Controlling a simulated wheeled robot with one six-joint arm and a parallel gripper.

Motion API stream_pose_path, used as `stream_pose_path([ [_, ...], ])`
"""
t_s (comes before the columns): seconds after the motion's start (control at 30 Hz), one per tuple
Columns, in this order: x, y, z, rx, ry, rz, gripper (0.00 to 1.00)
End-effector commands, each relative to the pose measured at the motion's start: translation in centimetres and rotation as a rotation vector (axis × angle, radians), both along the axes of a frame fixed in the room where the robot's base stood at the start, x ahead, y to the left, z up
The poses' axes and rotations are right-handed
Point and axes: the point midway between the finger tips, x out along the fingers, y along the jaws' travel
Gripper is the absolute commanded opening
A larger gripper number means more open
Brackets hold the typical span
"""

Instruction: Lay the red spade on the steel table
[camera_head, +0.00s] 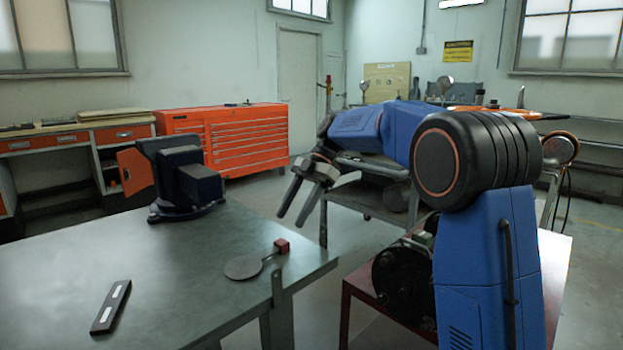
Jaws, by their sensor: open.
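A flat grey disc with a thin handle and a red block at its end, which I take as the red spade (243,267), lies on the steel table (190,262). It is near the table's right edge, with the red end pointing to the upper right. My gripper (291,220) is open and empty, its two dark fingers pointing down and left. In the picture it is above the red end and apart from it. I cannot tell its exact height.
A black bar (110,306) with pale marks lies at the front left. The table's middle is clear.

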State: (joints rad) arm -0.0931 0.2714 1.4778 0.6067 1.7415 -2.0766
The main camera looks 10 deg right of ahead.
Motion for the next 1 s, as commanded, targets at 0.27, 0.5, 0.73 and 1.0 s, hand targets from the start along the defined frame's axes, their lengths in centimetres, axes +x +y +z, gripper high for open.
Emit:
stream_pose_path([
  [0.27, 2.2, -3.1, 4.3, 0.000, -0.002, -0.002, 0.50],
  [0.5, 3.7, -5.4, 7.7, 0.000, -0.002, -0.001, 0.50],
  [0.73, 4.5, -6.6, 9.5, 0.000, -0.001, -0.001, 0.50],
  [1.0, 4.6, -6.8, 9.8, 0.000, 0.000, 0.000, 0.50],
])
